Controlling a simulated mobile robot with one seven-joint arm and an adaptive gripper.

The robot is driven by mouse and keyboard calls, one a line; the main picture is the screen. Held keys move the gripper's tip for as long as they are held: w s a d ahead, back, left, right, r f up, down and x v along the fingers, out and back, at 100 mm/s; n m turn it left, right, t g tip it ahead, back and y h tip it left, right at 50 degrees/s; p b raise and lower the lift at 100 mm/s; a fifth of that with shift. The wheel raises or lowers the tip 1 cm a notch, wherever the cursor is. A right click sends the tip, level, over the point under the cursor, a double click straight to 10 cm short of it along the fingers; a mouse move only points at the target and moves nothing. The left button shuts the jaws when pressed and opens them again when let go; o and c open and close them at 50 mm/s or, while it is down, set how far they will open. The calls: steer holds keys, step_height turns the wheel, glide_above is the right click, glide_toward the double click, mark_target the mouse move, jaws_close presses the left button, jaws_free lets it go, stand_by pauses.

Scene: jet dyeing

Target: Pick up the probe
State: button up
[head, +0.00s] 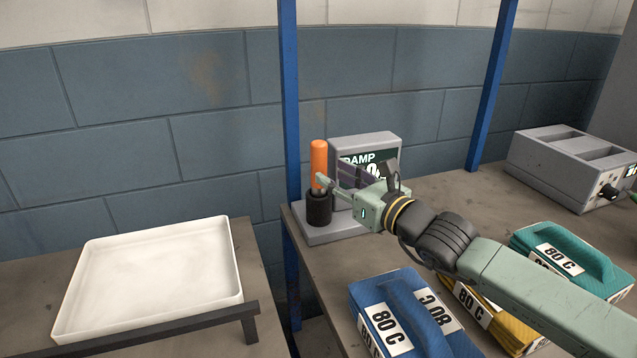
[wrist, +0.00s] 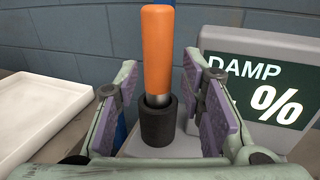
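The probe (head: 318,166) has an orange handle and stands upright in a black cylindrical holder (head: 319,208) on the base of the grey damp meter (head: 385,147). In the wrist view the probe (wrist: 157,50) rises between the two fingers, with a metal collar going into the dark holder (wrist: 158,122). My gripper (head: 335,185) is beside the probe at the height of its lower handle. In the wrist view my gripper (wrist: 160,108) is open, with purple pads on both sides and gaps between them and the probe. The probe's lower end is hidden in the holder.
A white tray (head: 150,275) lies on the left table. Blue (head: 405,310), yellow (head: 490,310) and teal (head: 570,260) packs marked 80 C lie under and beside my arm. A blue post (head: 290,120) stands just behind the probe. A grey device (head: 570,165) sits at the right.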

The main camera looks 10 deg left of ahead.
mark_target(324, 172)
steer(key=shift+p+x, duration=0.9)
steer(key=shift+x, duration=1.95)
steer(key=shift+s+f, duration=0.1)
steer(key=shift+f, duration=0.1)
jaws_close()
